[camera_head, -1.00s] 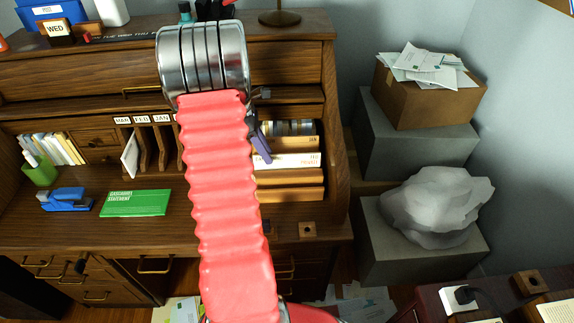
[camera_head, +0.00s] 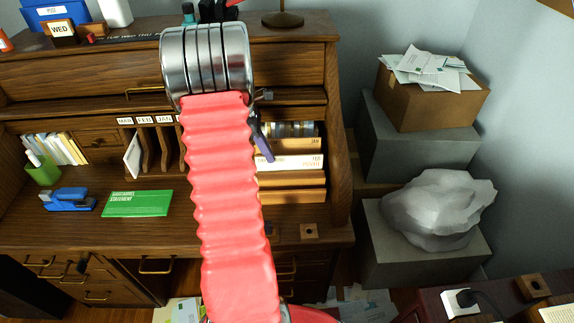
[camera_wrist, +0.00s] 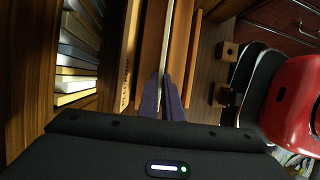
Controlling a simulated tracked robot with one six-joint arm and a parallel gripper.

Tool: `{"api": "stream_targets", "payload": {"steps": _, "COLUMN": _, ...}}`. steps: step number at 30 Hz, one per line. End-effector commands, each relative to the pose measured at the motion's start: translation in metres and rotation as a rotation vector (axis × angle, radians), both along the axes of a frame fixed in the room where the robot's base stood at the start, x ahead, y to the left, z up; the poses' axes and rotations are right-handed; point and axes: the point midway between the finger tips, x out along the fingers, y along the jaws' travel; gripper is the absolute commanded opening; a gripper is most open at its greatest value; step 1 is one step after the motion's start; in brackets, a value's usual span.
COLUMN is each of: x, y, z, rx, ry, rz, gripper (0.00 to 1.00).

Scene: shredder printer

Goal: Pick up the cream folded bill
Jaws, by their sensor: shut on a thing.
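My gripper (camera_wrist: 163,95) shows in the wrist view as two purple fingers, close together. They are shut on a thin, pale strip, the cream folded bill (camera_wrist: 168,40), seen edge-on between wooden slats. In the head view, my gripper (camera_head: 264,143) is partly hidden behind my red arm, at the wooden trays on the desk's right side. A pale piece, likely the bill (camera_head: 298,162), lies along the middle tray beside the fingertips. The hold itself is hidden there.
Wooden trays (camera_head: 292,196) with month labels sit close around my gripper. Upright slots (camera_head: 150,155) stand to the left. A green booklet (camera_head: 138,204) and a blue stapler (camera_head: 70,200) lie on the desk. Grey blocks stand at right.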

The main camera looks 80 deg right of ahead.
Motion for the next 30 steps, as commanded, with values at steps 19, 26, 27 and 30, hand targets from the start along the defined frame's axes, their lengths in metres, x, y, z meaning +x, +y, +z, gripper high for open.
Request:
{"api": "stream_targets", "payload": {"steps": 19, "x": 0.001, "y": -0.001, "z": 0.064, "rx": -0.004, "ry": -0.002, "rz": 0.0, "gripper": 0.0}}
{"api": "stream_targets", "payload": {"steps": 26, "x": 0.0, "y": 0.0, "z": 0.094, "rx": -0.002, "ry": -0.001, "rz": 0.001, "gripper": 0.0}}
{"api": "stream_targets", "payload": {"steps": 27, "x": 0.0, "y": 0.0, "z": 0.097, "rx": -0.001, "ry": 0.0, "rz": 0.0, "gripper": 0.0}}
{"api": "stream_targets", "payload": {"steps": 30, "x": 0.0, "y": 0.0, "z": 0.1, "rx": 0.0, "ry": 0.0, "rz": 0.001, "gripper": 0.0}}
